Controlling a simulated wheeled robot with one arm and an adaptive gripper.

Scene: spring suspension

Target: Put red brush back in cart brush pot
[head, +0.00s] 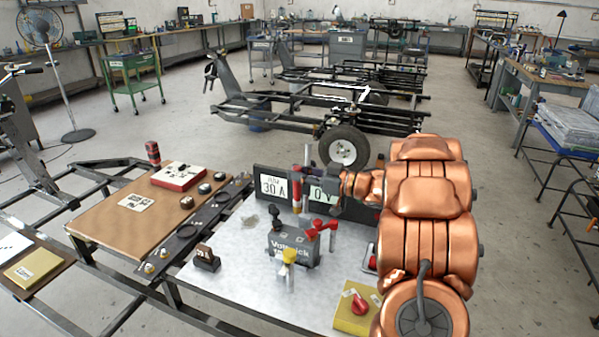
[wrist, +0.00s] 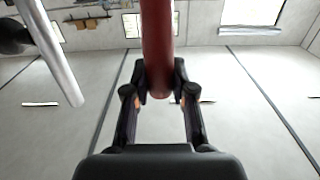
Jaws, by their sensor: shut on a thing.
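The red brush shows in the wrist view as a dark red rod (wrist: 157,50) between the two fingers of my gripper (wrist: 161,92), which is shut on it. In the head view my gripper (head: 308,200) is above the metal-topped table, near the meter displays, with the red brush (head: 297,193) upright at its left end. The brush's tip is hard to make out. I cannot pick out the brush pot in either view. A green cart (head: 132,67) stands at the back left, and its top is too small to read.
Below my gripper are a grey Voltkick box (head: 292,247) with red and yellow clamps, and meters (head: 273,187) behind. A silver pole (head: 307,157) stands close by; a silver bar (wrist: 52,48) shows in the wrist view.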

